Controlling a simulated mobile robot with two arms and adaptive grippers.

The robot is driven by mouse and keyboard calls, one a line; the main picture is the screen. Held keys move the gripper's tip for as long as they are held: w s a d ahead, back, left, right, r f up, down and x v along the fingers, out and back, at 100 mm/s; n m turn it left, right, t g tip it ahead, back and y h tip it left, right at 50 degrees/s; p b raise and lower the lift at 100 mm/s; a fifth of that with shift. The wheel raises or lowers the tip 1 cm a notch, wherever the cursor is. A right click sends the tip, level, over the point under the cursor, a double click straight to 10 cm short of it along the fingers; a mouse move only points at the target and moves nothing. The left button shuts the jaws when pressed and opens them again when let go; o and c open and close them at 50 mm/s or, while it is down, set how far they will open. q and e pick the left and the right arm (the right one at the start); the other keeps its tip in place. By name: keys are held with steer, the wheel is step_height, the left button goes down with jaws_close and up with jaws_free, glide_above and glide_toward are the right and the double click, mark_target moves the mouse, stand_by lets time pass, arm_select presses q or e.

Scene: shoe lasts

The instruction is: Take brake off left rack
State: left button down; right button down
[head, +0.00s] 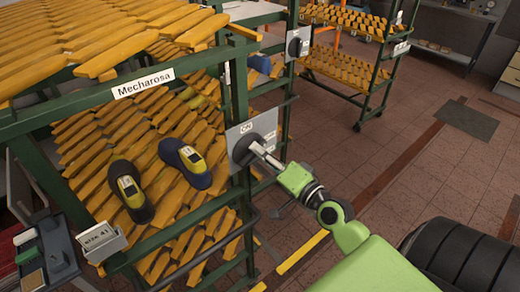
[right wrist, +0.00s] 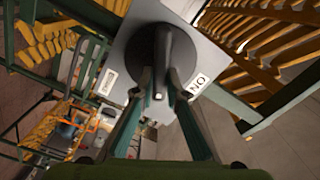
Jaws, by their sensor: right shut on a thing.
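The left rack (head: 150,75) is a green frame with orange slats and a "Mecharosa" label. On its right post a grey plate (head: 238,130) carries a round dark brake knob (head: 240,150), with an "ON" label above and a second label to the right, too small to read. My right gripper (head: 262,155) reaches the knob from the right and is shut on it. In the right wrist view the knob's raised bar (right wrist: 163,65) lies between the two fingers; the "ON" label (right wrist: 197,85) is beside it. My left gripper is not in view.
Dark shoe lasts with yellow tops (head: 128,188) (head: 190,158) sit on the rack's lower slats. A second rack stands behind with its own knob plate (head: 298,42). Another rack (head: 350,72) is farther back. Tiled floor to the right is open, with a dark mat (head: 467,120).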

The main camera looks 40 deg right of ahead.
steer(key=m, duration=0.5)
steer(key=shift+d+f+m+p, duration=0.15)
steer(key=shift+f+m+p, duration=0.15)
steer(key=shift+p, duration=0.1)
stand_by(0.3)
steer(key=c, duration=2)
jaws_free()
steer(key=shift+s+d, duration=0.15)
steer(key=shift+s, duration=1.85)
steer(key=shift+s+d, duration=0.2)
steer(key=shift+s, duration=1.75)
steer(key=shift+s+d, duration=0.15)
steer(key=shift+s, duration=1.85)
